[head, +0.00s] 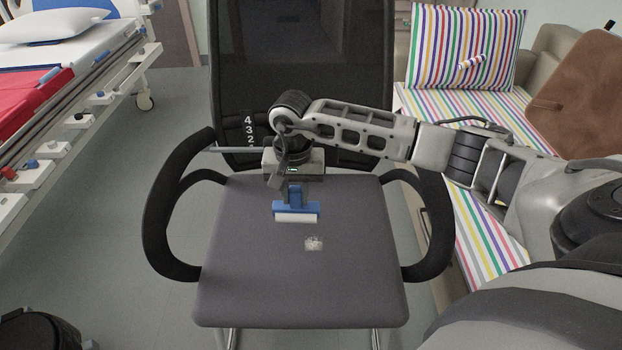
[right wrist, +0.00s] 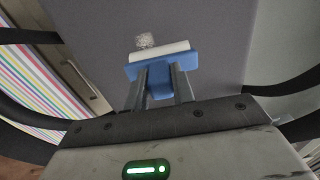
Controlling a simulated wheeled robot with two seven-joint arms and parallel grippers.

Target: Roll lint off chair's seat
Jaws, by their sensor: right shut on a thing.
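The chair's grey seat (head: 300,290) fills the middle of the head view. A small pale patch of lint (head: 313,243) lies on it, right of the seat's middle. My right gripper (head: 293,190) is shut on the blue handle of the lint roller (head: 296,216), over the seat's rear half. The white roller faces the seat's front; I cannot tell whether it touches the fabric. In the right wrist view the lint (right wrist: 146,40) lies just beyond the roller (right wrist: 160,51), towards its left end. My left gripper is not in view.
Black armrests (head: 165,215) flank the seat, and a dark backrest (head: 300,80) rises behind it. A bed (head: 80,75) stands at the left. A striped sofa (head: 480,235) with a striped cushion (head: 465,45) stands at the right.

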